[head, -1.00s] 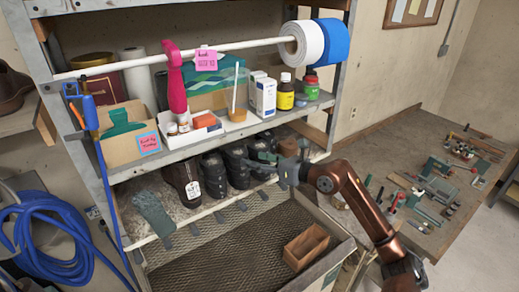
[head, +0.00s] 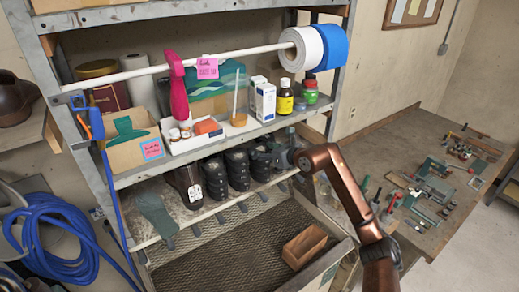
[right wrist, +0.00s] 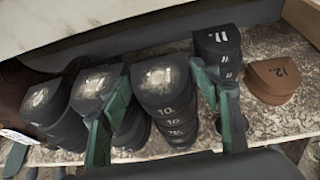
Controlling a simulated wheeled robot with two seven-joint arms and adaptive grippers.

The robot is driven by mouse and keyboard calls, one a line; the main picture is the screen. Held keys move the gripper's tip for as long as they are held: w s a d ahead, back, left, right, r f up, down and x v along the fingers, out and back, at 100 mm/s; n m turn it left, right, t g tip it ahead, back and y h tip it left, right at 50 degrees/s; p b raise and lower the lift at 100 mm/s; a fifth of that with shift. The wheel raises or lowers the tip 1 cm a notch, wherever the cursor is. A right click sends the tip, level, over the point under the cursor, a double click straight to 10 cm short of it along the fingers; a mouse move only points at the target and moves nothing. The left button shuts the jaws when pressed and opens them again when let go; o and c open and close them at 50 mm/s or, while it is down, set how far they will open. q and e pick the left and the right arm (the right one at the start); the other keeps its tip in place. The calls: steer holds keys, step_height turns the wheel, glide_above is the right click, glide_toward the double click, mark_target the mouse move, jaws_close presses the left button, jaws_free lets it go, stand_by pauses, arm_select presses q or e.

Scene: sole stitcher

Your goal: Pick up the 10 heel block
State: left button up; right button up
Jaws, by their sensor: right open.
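The 10 heel blocks are a dark stack (right wrist: 168,100) in the middle of the right wrist view, with "10" on several front faces and a scuffed top. My right gripper (right wrist: 161,82) is open, its two green fingers on either side of this stack. Whether they touch it, I cannot tell. In the head view my right gripper (head: 272,152) reaches in at the right end of the lower shelf, partly covering the blocks there. My left gripper is not in view.
A dark 11 stack (right wrist: 218,48) and a brown 12 block (right wrist: 276,80) stand right of the 10 stack. Two more dark stacks (right wrist: 92,90) (right wrist: 45,102) stand left. Below the shelf is a mesh-bottomed tray with a wooden box (head: 305,247). A white rod (head: 200,215) runs along the shelf front.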

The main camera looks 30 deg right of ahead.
steer(key=shift+c, duration=0.4)
steer(key=c, duration=0.8)
steer(key=shift+c, duration=0.2)
steer(key=shift+r, duration=0.15)
